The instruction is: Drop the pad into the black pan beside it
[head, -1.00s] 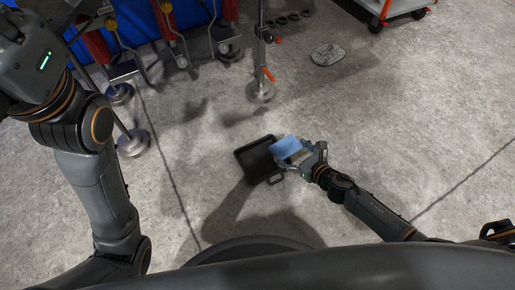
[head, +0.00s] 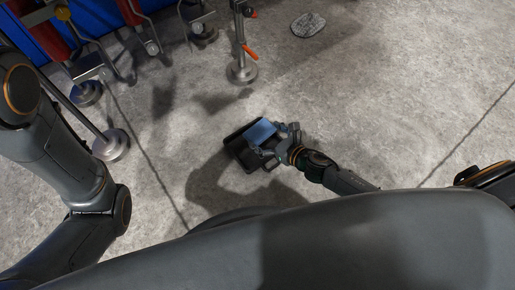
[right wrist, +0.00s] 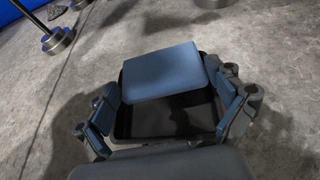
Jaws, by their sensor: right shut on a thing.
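The pad (head: 260,131) is a blue, flat rectangle with rounded corners. My right gripper (head: 273,140) is shut on it and holds it over the black pan (head: 238,144), which lies on the floor. In the right wrist view the pad (right wrist: 163,72) sits between the two fingers, tilted. The pan (right wrist: 175,118) shows below and in front of it, with the pad covering its far part. Whether the pad touches the pan is hard to tell. My left gripper is out of view; only part of its arm shows at the left.
A metal stand with a round base (head: 241,73) and an orange lever stands beyond the pan. Red and metal equipment (head: 88,66) is at upper left, with another round base (head: 111,146). A grey stone-like slab (head: 308,25) lies farther back. The floor at right is clear.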

